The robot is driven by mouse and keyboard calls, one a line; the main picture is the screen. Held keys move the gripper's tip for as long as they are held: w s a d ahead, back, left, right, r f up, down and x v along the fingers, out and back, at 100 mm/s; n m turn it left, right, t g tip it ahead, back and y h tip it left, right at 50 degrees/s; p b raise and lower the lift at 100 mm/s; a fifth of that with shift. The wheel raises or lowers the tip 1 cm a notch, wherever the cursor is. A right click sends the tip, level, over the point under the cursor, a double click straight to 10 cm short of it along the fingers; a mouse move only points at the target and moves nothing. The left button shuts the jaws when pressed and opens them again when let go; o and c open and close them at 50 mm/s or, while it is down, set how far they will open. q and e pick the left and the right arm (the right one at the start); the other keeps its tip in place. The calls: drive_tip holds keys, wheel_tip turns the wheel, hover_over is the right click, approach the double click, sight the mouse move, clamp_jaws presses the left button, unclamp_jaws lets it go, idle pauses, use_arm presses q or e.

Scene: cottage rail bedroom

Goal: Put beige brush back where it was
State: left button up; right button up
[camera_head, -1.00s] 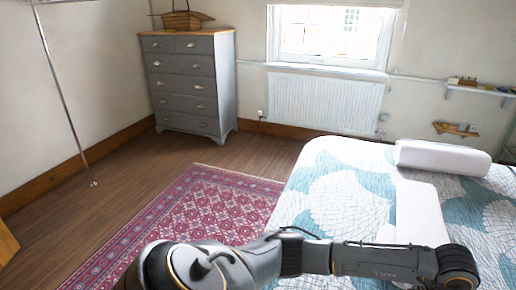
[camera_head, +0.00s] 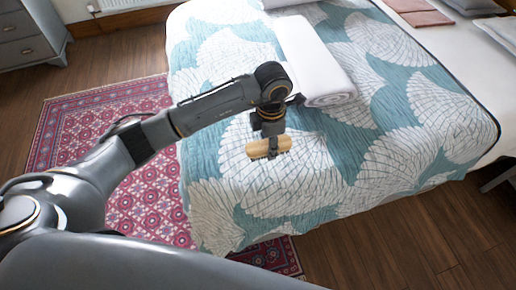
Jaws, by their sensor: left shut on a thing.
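The beige brush (camera_head: 256,149) is a short, light wooden piece in the middle of the head view, above the bed (camera_head: 216,226) near its left side. My left gripper (camera_head: 269,146) points down and is shut on the brush near its middle, with part of the brush showing on either side of the fingers. I cannot tell whether the brush touches the bed cover. My right gripper is not in view.
A rolled white towel (camera_head: 313,65) lies on the bed just behind my left gripper. Folded pink cloth (camera_head: 418,12) and pillows (camera_head: 497,30) are at the far right. A red patterned rug (camera_head: 70,130) covers the floor left of the bed. The patterned cover right of the brush is clear.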

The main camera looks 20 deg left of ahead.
sight(261, 146)
use_arm(q)
drive_tip(key=a+f, duration=0.1)
drive_tip(key=w+f, duration=0.1)
drive_tip(key=a+f, duration=0.1)
drive_tip(key=f, duration=0.1)
drive_tip(key=shift+w+a+f, duration=0.1)
drive_tip(key=shift+w+a, duration=0.2)
drive_tip(key=shift+w, duration=0.1)
drive_tip(key=f, duration=0.4)
drive_tip(key=shift+w+a, duration=0.25)
drive_tip(key=shift+a, duration=0.1)
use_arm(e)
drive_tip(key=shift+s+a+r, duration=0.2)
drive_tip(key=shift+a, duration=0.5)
use_arm(q)
drive_tip(key=shift+f, duration=0.1)
drive_tip(key=o, duration=1.1)
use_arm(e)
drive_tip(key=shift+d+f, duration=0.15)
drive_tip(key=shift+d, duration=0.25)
